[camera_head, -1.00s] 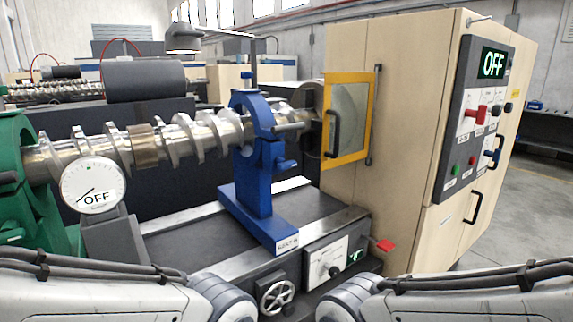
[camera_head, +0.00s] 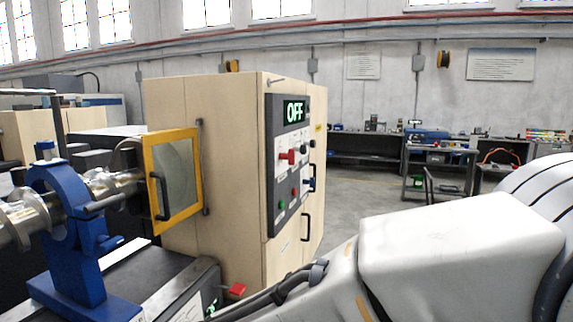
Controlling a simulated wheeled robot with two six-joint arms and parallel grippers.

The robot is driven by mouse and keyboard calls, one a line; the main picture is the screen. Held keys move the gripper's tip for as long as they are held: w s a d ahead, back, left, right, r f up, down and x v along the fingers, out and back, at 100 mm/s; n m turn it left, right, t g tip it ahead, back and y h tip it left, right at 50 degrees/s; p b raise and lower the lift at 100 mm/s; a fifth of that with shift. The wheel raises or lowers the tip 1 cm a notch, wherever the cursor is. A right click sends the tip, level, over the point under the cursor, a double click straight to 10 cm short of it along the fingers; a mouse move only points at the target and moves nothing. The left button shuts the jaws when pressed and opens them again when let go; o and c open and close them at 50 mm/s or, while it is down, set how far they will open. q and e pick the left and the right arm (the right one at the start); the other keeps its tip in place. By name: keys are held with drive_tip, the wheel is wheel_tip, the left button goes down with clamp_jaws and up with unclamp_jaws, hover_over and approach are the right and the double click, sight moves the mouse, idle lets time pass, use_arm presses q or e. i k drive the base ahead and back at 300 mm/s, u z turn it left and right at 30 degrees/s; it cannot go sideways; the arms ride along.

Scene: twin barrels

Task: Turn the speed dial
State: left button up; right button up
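The machine's tan cabinet carries a dark control panel (camera_head: 272,170) with a lit green "OFF" display (camera_head: 294,111) at its top. Below the display are a red handle (camera_head: 287,157), a small black knob (camera_head: 306,143) and a blue handle (camera_head: 309,184). A green button (camera_head: 280,205) and a red button (camera_head: 294,193) sit lower down. The labels are too small to read, so I cannot tell which control is the speed dial. My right arm crosses the lower right foreground. Neither gripper is in view.
A yellow-framed guard (camera_head: 173,175) stands beside the cabinet. The blue rest (camera_head: 68,250) holds the metal screw (camera_head: 20,218) at left. A red lever (camera_head: 236,290) sticks out low in front. Open floor (camera_head: 350,190) lies right of the cabinet, before workbenches (camera_head: 362,138).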

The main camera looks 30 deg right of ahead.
sight(303, 149)
drive_tip(key=z, duration=0.3)
drive_tip(key=i, duration=0.25)
drive_tip(key=z, duration=0.8)
drive_tip(key=i, duration=1.45)
drive_tip(key=u, duration=0.45)
